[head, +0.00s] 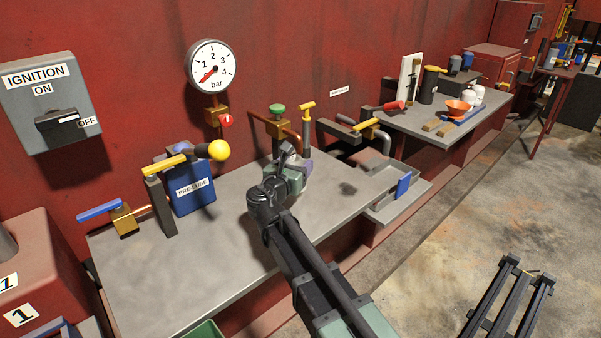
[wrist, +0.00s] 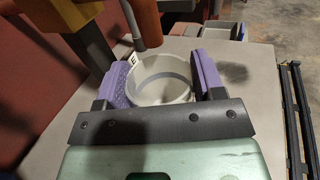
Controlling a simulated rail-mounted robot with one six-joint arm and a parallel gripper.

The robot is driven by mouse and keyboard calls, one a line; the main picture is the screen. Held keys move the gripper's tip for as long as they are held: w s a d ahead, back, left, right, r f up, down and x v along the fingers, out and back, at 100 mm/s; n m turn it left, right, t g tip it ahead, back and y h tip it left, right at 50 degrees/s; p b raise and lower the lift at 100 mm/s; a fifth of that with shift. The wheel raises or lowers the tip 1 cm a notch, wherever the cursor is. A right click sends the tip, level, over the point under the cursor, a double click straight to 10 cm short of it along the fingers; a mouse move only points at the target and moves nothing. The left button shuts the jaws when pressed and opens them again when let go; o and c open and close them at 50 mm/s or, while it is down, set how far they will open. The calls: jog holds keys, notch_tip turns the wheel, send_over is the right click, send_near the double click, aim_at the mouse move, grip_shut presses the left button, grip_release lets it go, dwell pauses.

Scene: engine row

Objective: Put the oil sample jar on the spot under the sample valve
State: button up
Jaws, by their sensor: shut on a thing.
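My gripper (head: 300,168) is over the grey bench, below and in front of a valve with a green knob (head: 278,109) and copper pipe. In the wrist view its purple fingers (wrist: 163,84) are shut on both sides of a whitish, open-topped jar (wrist: 165,91), the oil sample jar. The jar looks upright. A grey tube (wrist: 131,28) and a copper-coloured part come down at the jar's far rim. I cannot tell whether the jar touches the bench.
A yellow-handled valve (head: 368,123) and a grey tray (head: 397,203) with a blue item stand to the right. A blue PRESSURE box (head: 192,192) and a yellow ball-ended lever (head: 218,151) stand left. The bench's front left (head: 165,285) is clear.

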jog(key=x, duration=0.2)
jog(key=shift+w+d, duration=0.1)
jog(key=shift+w, duration=0.15)
notch_tip(320, 180, down, 4)
jog(key=b, duration=0.4)
jog(key=shift+r, duration=0.25)
jog(key=shift+f, duration=0.25)
jog(key=o, duration=0.9)
jog(key=shift+r, duration=0.1)
jog(key=shift+r+p, duration=0.3)
jog(key=shift+p, duration=0.15)
jog(key=v, duration=1.2)
jog(key=shift+s+f, duration=0.1)
jog(key=shift+f, duration=0.05)
